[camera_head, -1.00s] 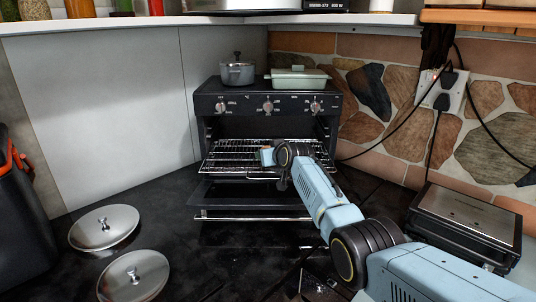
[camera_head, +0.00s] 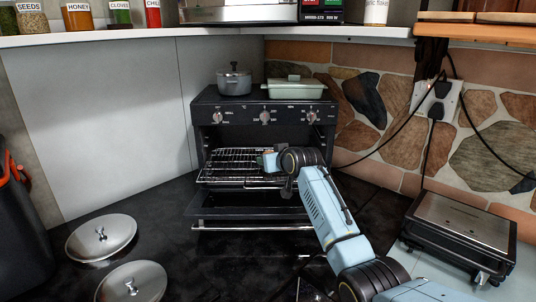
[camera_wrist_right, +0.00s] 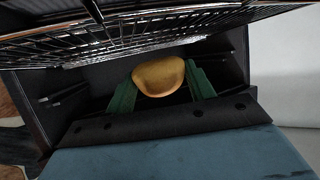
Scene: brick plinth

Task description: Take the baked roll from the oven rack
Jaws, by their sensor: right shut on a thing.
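The baked roll (camera_wrist_right: 159,75) is golden brown and sits between the two green fingers of my right gripper (camera_wrist_right: 161,90) in the right wrist view. The fingers are shut on its sides. In the head view my right gripper (camera_head: 270,161) is at the wire oven rack (camera_head: 232,166), over its right part, and the roll cannot be made out there. The rack also shows close by in the right wrist view (camera_wrist_right: 125,38). I cannot tell whether the roll still touches it. The black oven (camera_head: 222,112) has its door (camera_head: 250,212) folded down. My left gripper is not in view.
A grey pot (camera_head: 234,82) and a pale green lidded dish (camera_head: 294,89) stand on the oven. Two metal lids (camera_head: 100,237) lie on the dark counter at left. A metal-topped grill (camera_head: 465,222) and hanging cables are at right.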

